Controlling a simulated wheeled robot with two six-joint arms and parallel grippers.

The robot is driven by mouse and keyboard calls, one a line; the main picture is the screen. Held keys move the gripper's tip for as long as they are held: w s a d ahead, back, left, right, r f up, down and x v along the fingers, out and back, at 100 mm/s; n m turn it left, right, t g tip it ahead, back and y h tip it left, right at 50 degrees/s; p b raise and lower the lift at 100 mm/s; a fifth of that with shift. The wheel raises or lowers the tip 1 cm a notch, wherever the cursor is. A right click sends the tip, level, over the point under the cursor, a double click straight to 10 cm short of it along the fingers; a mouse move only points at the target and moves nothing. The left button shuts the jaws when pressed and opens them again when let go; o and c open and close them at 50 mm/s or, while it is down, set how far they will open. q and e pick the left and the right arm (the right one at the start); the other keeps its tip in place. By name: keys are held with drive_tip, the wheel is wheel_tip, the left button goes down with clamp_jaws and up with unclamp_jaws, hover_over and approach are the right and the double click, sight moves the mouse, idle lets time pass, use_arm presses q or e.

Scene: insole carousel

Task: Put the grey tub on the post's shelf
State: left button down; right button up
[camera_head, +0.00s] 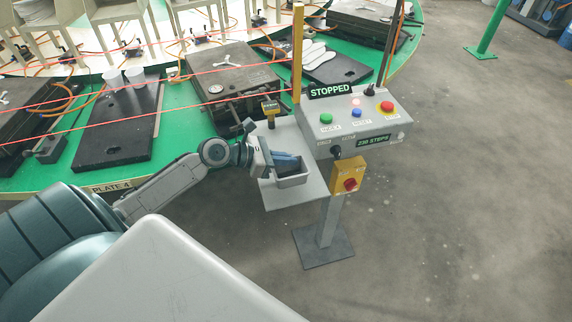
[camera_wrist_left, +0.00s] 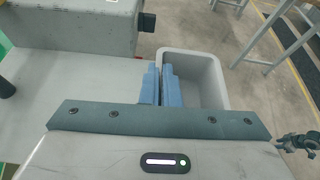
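The grey tub (camera_head: 293,181) is a small open box over the post's pale shelf (camera_head: 284,201), below the control box. In the left wrist view the tub (camera_wrist_left: 207,62) looks empty where I can see inside. The shelf (camera_wrist_left: 85,80) lies left of the tub there. I cannot tell whether the tub's base touches the shelf.
The control box (camera_head: 356,118) reads STOPPED and stands right above the shelf, with a yellow switch box (camera_head: 348,176) beside the shelf. A yellow-topped tool (camera_head: 271,109) stands at the shelf's back. The green carousel (camera_head: 190,135) lies left and behind. Open floor (camera_head: 460,200) is right.

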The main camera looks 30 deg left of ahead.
sight(296, 167)
use_arm(q)
wheel_tip(296, 167, down, 2)
drive_tip(key=shift+s+f, duration=0.1)
drive_tip(key=shift+f, duration=0.3)
use_arm(e)
drive_tip(key=shift+a+r, duration=0.2)
drive_tip(key=shift+a, duration=0.15)
use_arm(q)
drive_tip(key=shift+f, duration=0.15)
drive_tip(key=c, duration=1.7)
unclamp_jaws()
use_arm(e)
drive_tip(key=shift+d, duration=0.15)
